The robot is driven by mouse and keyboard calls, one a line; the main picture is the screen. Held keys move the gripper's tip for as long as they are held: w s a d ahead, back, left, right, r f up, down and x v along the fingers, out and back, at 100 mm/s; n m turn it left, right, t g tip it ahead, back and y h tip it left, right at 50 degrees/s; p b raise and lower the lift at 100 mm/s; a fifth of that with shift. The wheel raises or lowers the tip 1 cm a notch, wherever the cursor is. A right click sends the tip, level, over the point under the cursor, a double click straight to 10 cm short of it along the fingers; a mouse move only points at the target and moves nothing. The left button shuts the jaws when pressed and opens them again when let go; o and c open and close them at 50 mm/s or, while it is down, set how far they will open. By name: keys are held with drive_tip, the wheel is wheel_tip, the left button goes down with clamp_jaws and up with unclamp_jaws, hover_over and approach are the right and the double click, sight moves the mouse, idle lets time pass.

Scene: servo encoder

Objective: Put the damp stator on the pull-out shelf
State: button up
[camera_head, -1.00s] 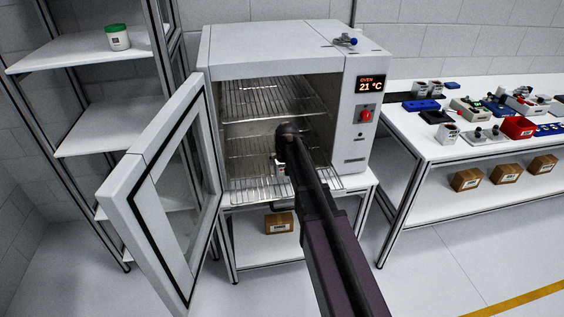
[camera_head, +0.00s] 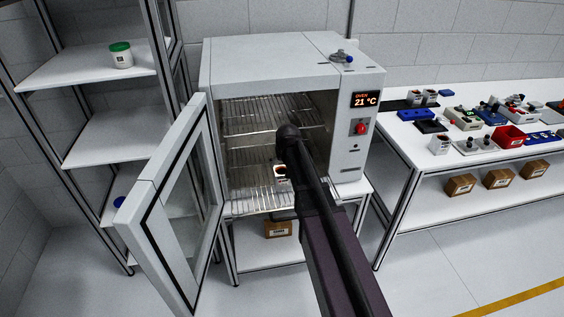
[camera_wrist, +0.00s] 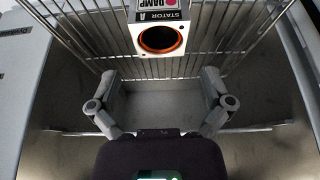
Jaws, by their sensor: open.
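The damp stator is a small white block with an orange-ringed round bore and a label reading "DAMP" and "STATOR A" (camera_wrist: 160,38). It rests on the wire bars of the pull-out shelf (camera_wrist: 205,65). In the head view the stator (camera_head: 280,171) shows beside my arm, on the shelf (camera_head: 245,203), which juts from the oven's front. My gripper (camera_wrist: 160,95) is open and empty, its fingers spread on the near side of the stator and apart from it. In the head view my arm mostly hides the gripper.
The oven (camera_head: 280,62) stands with its glazed door (camera_head: 170,215) swung open to the left; its display reads 21 °C. A further wire rack (camera_head: 265,110) is above. A bench (camera_head: 400,140) with several parts is at right. Shelving with a green-lidded jar (camera_head: 121,55) is at left.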

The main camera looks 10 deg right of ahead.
drive_tip(key=shift+p+v, duration=1.3)
drive_tip(key=shift+v, duration=0.45)
drive_tip(key=s+f+g, duration=0.1)
drive_tip(key=s+g, duration=0.3)
drive_tip(key=s, duration=2)
drive_tip(key=shift+s+a+f+g, duration=0.25)
drive_tip(key=shift+s+g, duration=0.05)
drive_tip(key=shift+s, duration=0.1)
